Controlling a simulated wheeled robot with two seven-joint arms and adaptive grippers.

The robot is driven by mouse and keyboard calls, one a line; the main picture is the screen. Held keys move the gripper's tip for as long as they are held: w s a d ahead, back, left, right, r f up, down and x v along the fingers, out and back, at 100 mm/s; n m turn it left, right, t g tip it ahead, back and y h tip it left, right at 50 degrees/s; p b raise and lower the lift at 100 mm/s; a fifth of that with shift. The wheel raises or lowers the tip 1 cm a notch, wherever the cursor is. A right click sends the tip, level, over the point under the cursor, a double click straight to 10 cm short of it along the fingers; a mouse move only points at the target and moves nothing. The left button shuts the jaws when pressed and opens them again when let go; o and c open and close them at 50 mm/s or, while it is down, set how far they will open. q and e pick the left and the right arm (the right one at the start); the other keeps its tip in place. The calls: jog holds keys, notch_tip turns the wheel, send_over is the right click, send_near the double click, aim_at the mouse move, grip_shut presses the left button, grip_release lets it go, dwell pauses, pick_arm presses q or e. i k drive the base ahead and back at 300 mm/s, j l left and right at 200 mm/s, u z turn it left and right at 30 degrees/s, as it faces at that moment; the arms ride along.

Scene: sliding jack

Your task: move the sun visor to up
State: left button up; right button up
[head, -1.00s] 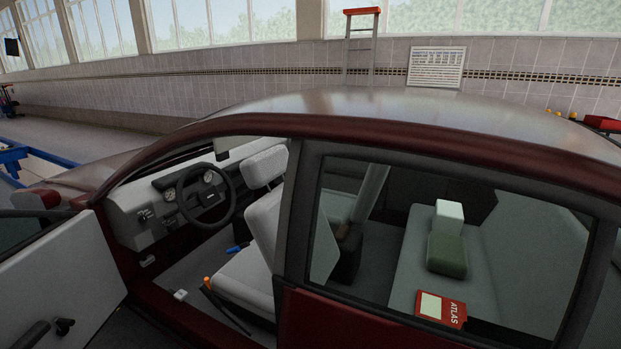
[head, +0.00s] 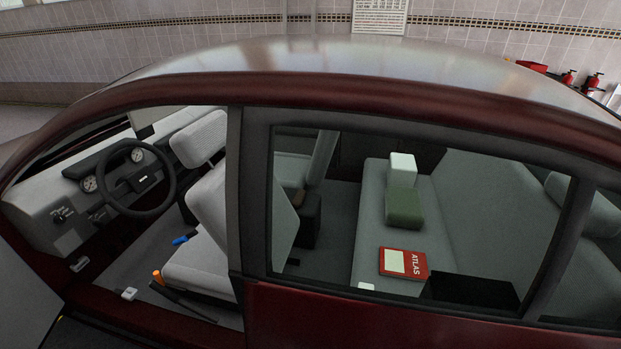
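A small pale panel (head: 143,120), which looks like the sun visor, shows just under the front edge of the red car's roof (head: 300,65). It is above and behind the steering wheel (head: 140,180) and hangs down below the roof line. The roof edge cuts off its upper part, so its hinge is hidden. Neither of my grippers is in view.
The front door (head: 25,290) stands open at the lower left, leaving the front opening clear. The front seat (head: 205,240) and the dark door pillar (head: 234,190) bound that opening. A red atlas (head: 415,264) lies on the rear seat.

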aim_at(141, 122)
jog(key=j+z, duration=0.3)
jog(key=j, duration=0.4)
jog(key=j+z, duration=0.3)
jog(key=j, duration=0.4)
jog(key=k+j+z, duration=0.1)
jog(key=j+z, duration=0.2)
jog(key=j, duration=0.4)
